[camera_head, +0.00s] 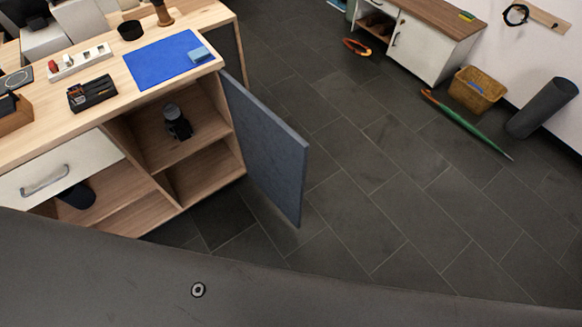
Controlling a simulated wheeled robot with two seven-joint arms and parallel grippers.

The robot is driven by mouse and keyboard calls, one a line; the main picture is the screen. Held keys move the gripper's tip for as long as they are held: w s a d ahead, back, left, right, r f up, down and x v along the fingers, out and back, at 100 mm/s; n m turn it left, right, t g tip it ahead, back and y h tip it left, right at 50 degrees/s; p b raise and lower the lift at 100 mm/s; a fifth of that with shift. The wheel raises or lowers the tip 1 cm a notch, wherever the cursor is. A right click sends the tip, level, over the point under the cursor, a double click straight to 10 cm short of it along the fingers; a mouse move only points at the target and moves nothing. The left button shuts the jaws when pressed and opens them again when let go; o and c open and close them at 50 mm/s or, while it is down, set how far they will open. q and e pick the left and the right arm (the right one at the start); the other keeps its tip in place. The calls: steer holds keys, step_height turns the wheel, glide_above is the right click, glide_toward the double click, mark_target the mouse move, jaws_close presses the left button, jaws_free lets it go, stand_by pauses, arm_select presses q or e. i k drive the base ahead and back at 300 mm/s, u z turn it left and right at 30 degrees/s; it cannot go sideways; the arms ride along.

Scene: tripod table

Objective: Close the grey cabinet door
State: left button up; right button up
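The grey cabinet door (265,147) stands wide open, hinged at the right front corner of the wooden cabinet (147,147). It swings out to the right over the dark floor. The compartment beside it is open to view, with a shelf (198,142) that bears a small black object (177,122). Neither of my grippers is in view. A large dark grey surface, which I take to be part of my own body, covers the bottom of the view.
The cabinet top holds a blue mat (160,62) with a light blue block, a black tray (92,93) and a white holder (80,61). A white drawer front (60,168) is at left. Tiled floor (400,200) right of the door is clear; a green umbrella (465,123) lies farther back.

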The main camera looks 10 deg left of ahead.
mark_target(275, 156)
steer(key=z, duration=1.5)
steer(key=i, duration=2.15)
steer(key=u, duration=3.95)
steer(key=i, duration=0.5)
steer(key=u, duration=2.3)
